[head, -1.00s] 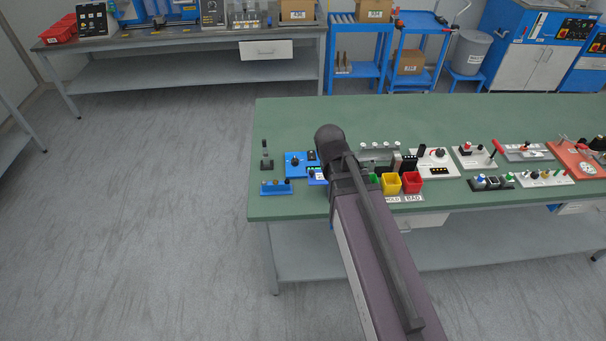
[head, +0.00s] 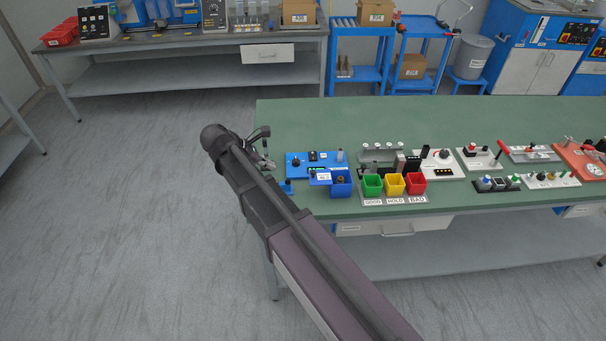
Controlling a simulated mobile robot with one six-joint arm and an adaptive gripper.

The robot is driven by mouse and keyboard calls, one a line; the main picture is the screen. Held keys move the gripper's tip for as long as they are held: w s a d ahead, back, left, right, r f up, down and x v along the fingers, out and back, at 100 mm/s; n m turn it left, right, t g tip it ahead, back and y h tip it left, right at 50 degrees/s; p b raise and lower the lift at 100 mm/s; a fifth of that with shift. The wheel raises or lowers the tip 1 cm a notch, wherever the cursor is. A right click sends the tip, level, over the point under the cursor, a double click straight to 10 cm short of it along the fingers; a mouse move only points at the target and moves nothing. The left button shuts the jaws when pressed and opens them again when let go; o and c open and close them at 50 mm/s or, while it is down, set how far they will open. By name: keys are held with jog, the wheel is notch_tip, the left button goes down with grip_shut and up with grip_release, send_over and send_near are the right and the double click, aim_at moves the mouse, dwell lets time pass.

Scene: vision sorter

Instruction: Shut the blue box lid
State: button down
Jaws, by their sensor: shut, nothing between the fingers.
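A small dark blue box (head: 341,188) stands at the front of the green bench, left of the green bin. Its top looks open. I cannot make out its lid for certain at this size. My gripper (head: 268,160) is left of the box and apart from it, over the left end of the bench. It is small in the view and partly hidden by my arm, and looks shut with nothing held. A blue panel (head: 300,170) with knobs lies between my gripper and the box.
Green (head: 372,188), yellow (head: 395,187) and red (head: 416,185) bins stand right of the box, labelled GOOD, HOLD and BAD. Several control panels fill the bench to the right. The back of the green bench (head: 330,118) is clear. My arm crosses the bench's front left corner.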

jog(key=shift+a, duration=0.2)
jog(key=shift+d+f, duration=0.1)
jog(key=b, duration=0.7)
send_near(312, 177)
jog(key=shift+x, duration=2.9)
